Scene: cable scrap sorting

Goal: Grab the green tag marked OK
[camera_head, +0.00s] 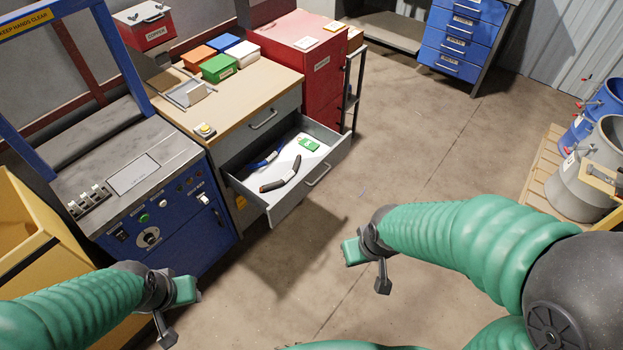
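A small green tag (309,144) lies flat in the open drawer (316,181), toward its back right. Its print is too small to read. A dark curved handle-like piece (280,178) and a blue cable piece (262,162) lie left of it in the drawer. My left gripper (178,313) is at the lower left, in front of the blue machine, with its fingers apart and nothing between them. My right gripper (367,268) is over the floor, right of and nearer than the drawer. It is also open and empty. Both are well apart from the tag.
The drawer sticks out from a wooden-topped bench (225,85) bearing orange, green, blue and white boxes. A blue machine (175,225) stands left, with a yellow bin (40,235) beside it. A red cabinet (318,75) stands behind. Drums (588,175) stand right. The middle floor is clear.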

